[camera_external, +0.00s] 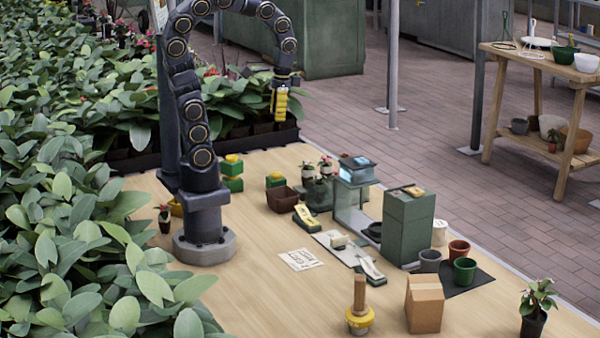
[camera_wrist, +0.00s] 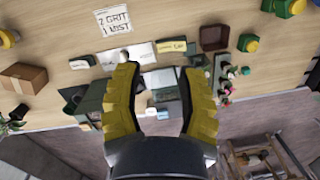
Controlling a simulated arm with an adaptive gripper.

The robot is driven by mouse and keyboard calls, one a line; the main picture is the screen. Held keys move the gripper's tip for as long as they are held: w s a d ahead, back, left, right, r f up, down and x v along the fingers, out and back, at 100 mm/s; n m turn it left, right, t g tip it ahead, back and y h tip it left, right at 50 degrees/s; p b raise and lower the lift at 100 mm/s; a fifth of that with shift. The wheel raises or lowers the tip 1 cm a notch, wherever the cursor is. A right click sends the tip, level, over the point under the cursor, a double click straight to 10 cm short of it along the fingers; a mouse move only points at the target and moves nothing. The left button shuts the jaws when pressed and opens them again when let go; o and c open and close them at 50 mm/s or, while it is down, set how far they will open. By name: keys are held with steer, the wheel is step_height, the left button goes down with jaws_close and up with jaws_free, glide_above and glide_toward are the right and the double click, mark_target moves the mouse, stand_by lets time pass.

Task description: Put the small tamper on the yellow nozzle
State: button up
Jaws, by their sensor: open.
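My gripper (camera_external: 279,103) hangs high above the back of the table, open, with its yellow fingers pointing down. In the wrist view its fingers (camera_wrist: 160,75) are apart with nothing held between them. An upright wooden handle (camera_external: 360,292) stands on a round yellow piece with a pale base (camera_external: 359,322) at the front of the table; which part is the tamper or nozzle, I cannot tell. Green blocks with yellow tops (camera_external: 232,165) stand near the back left. One shows in the wrist view (camera_wrist: 248,43). A small pale object (camera_external: 338,241) lies on a white sheet.
A cardboard box (camera_external: 424,303) stands right of the wooden handle. A green cabinet (camera_external: 408,228), a glass-sided stand (camera_external: 349,205), a brown basket (camera_external: 282,199) and several pots (camera_external: 465,270) crowd the middle and right.

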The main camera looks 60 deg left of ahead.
steer(key=s+a+f+n, duration=0.2)
steer(key=s+n, duration=0.1)
steer(key=s, duration=0.6)
steer(key=shift+a+f+g+h, duration=0.2)
steer(key=shift+f+g+h, duration=0.1)
steer(key=shift+g, duration=0.1)
